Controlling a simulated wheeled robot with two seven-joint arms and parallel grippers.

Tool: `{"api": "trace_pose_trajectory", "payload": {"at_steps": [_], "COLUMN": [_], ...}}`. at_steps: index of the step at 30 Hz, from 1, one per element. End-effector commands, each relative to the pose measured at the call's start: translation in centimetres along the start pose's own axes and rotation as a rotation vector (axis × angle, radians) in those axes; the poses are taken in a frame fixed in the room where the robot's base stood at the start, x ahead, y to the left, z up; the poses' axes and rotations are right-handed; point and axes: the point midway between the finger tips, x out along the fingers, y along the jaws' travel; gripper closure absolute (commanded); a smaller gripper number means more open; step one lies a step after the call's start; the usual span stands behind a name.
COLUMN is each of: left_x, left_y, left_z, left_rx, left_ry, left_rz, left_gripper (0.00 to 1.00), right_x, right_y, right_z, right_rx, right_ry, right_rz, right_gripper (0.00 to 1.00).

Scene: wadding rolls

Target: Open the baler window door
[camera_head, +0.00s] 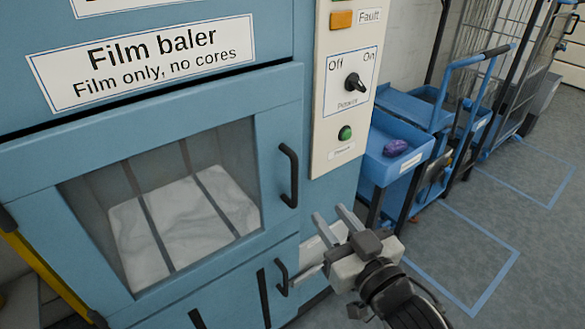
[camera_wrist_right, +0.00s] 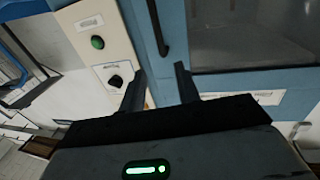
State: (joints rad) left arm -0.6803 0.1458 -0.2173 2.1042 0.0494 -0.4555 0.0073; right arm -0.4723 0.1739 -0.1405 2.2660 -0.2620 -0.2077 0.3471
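The blue baler's window door (camera_head: 275,130) looks shut, with its frame flush against the body. Its glass pane (camera_head: 165,190) shows white wrapped film behind it and also shows in the right wrist view (camera_wrist_right: 250,35). A black vertical handle (camera_head: 290,176) sits on the door's right side. In the right wrist view the handle (camera_wrist_right: 158,25) lies beyond the fingertips, roughly in line with the gap between them. My right gripper (camera_head: 331,213) is open and empty, below and to the right of the handle, apart from it. My left gripper is out of view.
A white control panel (camera_head: 345,90) with a knob and green button stands just right of the door. A lower door with another black handle (camera_head: 281,277) is below. A blue cart (camera_head: 400,145) holding a purple item and a wire cage stand at right.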

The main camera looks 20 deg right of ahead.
Motion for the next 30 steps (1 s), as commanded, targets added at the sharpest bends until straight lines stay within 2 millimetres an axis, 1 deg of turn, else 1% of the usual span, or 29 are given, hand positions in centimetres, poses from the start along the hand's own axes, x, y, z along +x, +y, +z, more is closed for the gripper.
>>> {"api": "trace_pose_trajectory", "payload": {"at_steps": [12,18,21,24,30], "left_x": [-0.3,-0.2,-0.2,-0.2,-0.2], "left_y": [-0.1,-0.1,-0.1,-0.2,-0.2], "left_z": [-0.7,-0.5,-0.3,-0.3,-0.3], "left_rx": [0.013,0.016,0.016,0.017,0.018], "left_ry": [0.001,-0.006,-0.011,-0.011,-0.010], "left_rz": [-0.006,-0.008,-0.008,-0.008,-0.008], "left_gripper": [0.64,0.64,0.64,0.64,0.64], "right_x": [8.8,12.4,13.7,14.4,14.8], "right_y": [-0.1,-0.1,-0.1,-0.1,-0.1], "right_z": [-0.1,0.0,0.1,0.1,0.2], "right_rx": [-0.002,-0.003,-0.002,-0.002,-0.002], "right_ry": [-0.001,-0.003,-0.004,-0.005,-0.006], "right_rz": [-0.001,-0.001,-0.001,-0.001,-0.001], "right_gripper": [0.68,0.68,0.68,0.68,0.68]}}
